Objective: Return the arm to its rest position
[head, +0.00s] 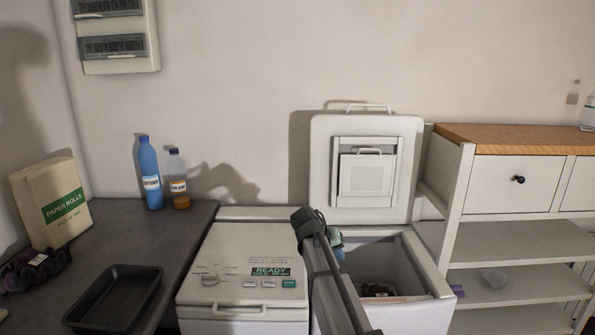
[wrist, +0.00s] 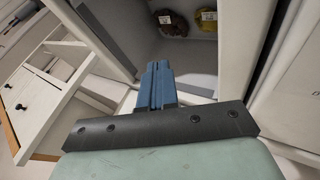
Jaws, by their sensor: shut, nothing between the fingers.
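My gripper (wrist: 158,78) is shut and empty; its blue fingers are pressed together in the wrist view. In the head view my arm rises from the bottom edge, and the bluish gripper (head: 337,243) is partly hidden behind it, by the left side of the open right toploader (head: 428,268). The wrist view looks past the fingers into a light-walled tub (wrist: 200,55). A brown bundle (wrist: 170,24) and a yellowish dark bundle (wrist: 207,20), both with white tags, lie in it. Dark contents (head: 376,291) also show inside the right toploader in the head view.
The right toploader's lid (head: 322,170) stands upright against the wall. The left toploader (head: 240,265) is closed, with a READY label. A dark counter with a black tray (head: 113,298), bottles (head: 150,178) and a paper rolls bag (head: 50,203) is left. A white shelf unit (head: 510,256) is right.

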